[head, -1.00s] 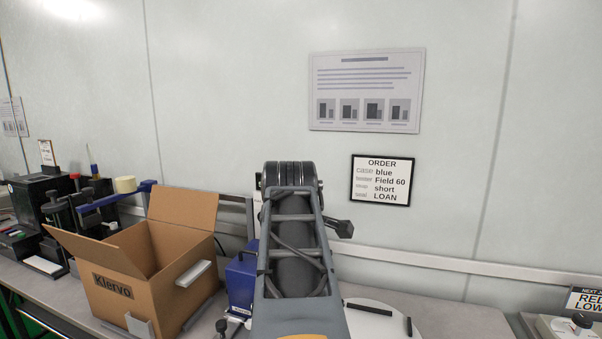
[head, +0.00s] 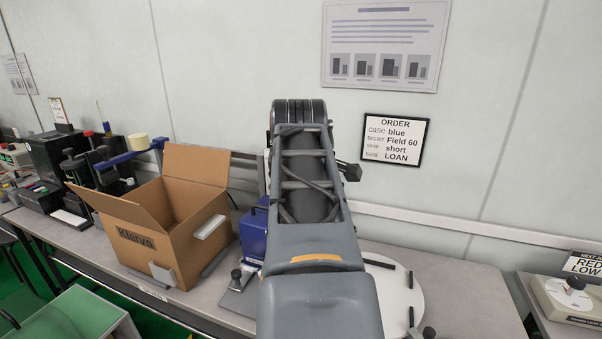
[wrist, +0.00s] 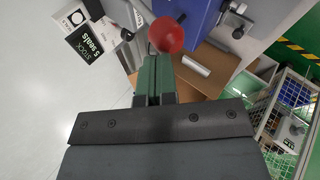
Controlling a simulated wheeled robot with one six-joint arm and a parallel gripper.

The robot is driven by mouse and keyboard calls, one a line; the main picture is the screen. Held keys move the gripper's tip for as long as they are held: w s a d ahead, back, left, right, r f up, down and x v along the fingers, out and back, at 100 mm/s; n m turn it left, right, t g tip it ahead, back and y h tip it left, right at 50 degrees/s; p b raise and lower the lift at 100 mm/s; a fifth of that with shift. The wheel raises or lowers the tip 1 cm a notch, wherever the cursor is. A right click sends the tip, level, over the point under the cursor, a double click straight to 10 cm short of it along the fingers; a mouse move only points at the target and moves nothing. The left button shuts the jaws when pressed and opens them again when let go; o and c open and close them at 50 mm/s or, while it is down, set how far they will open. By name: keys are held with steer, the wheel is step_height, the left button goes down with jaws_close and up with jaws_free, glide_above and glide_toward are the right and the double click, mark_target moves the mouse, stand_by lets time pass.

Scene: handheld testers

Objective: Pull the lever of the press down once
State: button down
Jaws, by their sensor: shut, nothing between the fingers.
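A red ball knob (wrist: 166,35), which looks like the press lever's knob, shows in the wrist view just beyond my fingertips. Whether they touch it I cannot tell. A blue body (wrist: 190,12), apparently the press, is right beside the knob. In the head view a blue body (head: 253,232) stands right of the cardboard box, partly hidden behind my arm; the knob and lever do not show there. My gripper (wrist: 158,60) is shut, its green fingers together with nothing between them. In the head view my arm hides its fingers.
An open cardboard box (head: 150,240) stands left of the blue body. A white round plate (head: 395,290) lies to the right on the bench (head: 460,300). A stock seals sign (wrist: 84,40) shows in the wrist view. Bench space right of the plate is clear.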

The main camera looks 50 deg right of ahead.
steer(key=s+a+r+p, duration=0.1)
steer(key=s+a+r, duration=0.2)
steer(key=r, duration=0.6)
steer(key=shift+s+r+p, duration=0.25)
steer(key=shift+s+p, duration=0.1)
stand_by(0.4)
